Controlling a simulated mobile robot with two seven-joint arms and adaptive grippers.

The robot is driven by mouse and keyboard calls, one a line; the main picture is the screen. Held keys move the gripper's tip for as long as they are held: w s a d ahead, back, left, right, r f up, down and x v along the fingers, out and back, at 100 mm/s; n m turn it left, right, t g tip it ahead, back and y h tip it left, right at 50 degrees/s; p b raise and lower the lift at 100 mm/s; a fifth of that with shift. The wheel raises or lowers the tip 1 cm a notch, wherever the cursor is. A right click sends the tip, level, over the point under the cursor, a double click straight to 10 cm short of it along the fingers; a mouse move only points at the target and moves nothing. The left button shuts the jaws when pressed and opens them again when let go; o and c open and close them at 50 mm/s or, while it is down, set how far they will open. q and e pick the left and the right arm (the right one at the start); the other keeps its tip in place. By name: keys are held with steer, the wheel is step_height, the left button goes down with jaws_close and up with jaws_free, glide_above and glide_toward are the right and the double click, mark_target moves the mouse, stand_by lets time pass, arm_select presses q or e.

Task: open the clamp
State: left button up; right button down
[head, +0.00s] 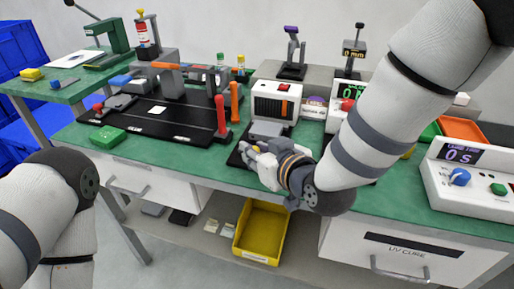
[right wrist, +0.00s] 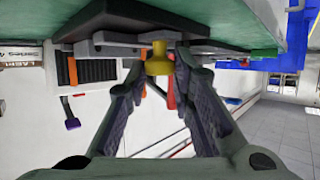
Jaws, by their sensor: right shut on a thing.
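The clamp is a grey fixture (head: 268,129) on a black base at the front of the green bench, in the middle of the head view. My right gripper (head: 254,153) is at its front edge and hides part of it. In the right wrist view the clamp's yellow knob (right wrist: 159,60) sits between the tips of my right gripper (right wrist: 160,72), which is shut on it. The grey metal parts (right wrist: 112,46) by the knob and the dark base (right wrist: 140,22) also show there. My left arm shows at lower left, but its gripper is out of view.
A white box with a red button (head: 273,101) stands behind the clamp. Left are red and orange upright handles (head: 221,115) and a black plate (head: 150,125). A timer box (head: 470,175) stands at right. A yellow bin (head: 262,230) sits on the shelf below.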

steer(key=shift+s+a, duration=0.2)
steer(key=shift+s, duration=0.15)
steer(key=shift+w+d+f, duration=0.1)
steer(key=shift+f, duration=0.1)
steer(key=c, duration=1.7)
jaws_free()
steer(key=shift+o, duration=1.3)
steer(key=shift+r, duration=0.1)
steer(key=v, duration=0.7)
steer(key=shift+r, duration=0.15)
steer(key=shift+d, duration=0.1)
